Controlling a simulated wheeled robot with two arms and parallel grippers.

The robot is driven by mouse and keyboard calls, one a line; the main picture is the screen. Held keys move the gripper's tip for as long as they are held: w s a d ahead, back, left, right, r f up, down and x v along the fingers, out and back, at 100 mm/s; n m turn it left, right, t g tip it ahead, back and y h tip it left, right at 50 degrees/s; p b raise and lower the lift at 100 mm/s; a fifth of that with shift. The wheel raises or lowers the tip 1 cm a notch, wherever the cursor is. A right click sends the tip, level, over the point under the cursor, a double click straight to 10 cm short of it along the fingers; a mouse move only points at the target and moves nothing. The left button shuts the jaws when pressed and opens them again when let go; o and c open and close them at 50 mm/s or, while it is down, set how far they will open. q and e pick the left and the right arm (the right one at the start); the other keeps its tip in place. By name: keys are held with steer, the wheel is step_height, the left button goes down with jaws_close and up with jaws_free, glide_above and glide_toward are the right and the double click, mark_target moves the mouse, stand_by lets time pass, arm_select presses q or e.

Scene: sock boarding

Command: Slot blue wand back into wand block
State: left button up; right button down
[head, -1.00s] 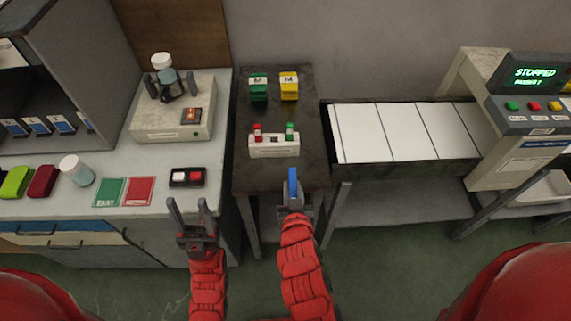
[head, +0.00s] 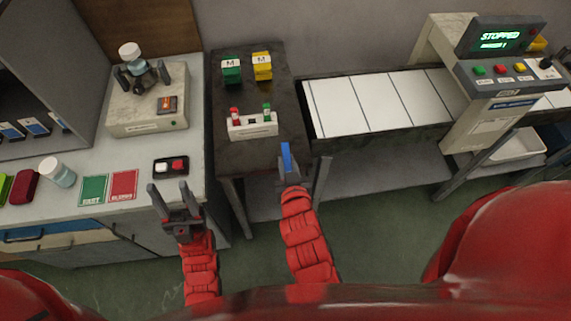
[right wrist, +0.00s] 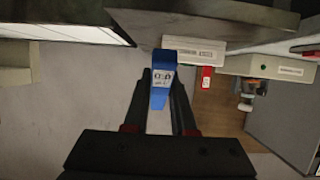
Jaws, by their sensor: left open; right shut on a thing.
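The wand block (head: 252,126) is a white block near the front of the dark table. A red wand stands in its left part (head: 234,115) and a green wand in its right part (head: 267,112), with a gap between them. My right gripper (head: 287,180) is shut on the blue wand (head: 285,156), held upright in front of and right of the block, apart from it. In the right wrist view the blue wand (right wrist: 160,74) sits between the fingers, its tip by the white block (right wrist: 194,48) in the picture. My left gripper (head: 171,200) is open and empty before the left counter.
Green (head: 231,69) and yellow (head: 262,66) blocks marked M stand at the back of the dark table (head: 265,158). A conveyor (head: 376,103) is on the right. The left counter holds a beige device (head: 148,112), a button box (head: 170,167) and a jar (head: 57,172).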

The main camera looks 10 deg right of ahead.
steer(key=shift+w+d, duration=0.1)
steer(key=shift+d, duration=0.05)
steer(key=w+d, duration=0.2)
steer(key=shift+d+r, duration=0.15)
steer(key=shift+d, duration=0.15)
steer(key=shift+d, duration=0.15)
stand_by(0.4)
steer(key=shift+w+d, duration=0.25)
steer(key=shift+d, duration=0.3)
steer(key=shift+w+d, duration=0.25)
steer(key=shift+d, duration=0.3)
steer(key=shift+d, duration=0.15)
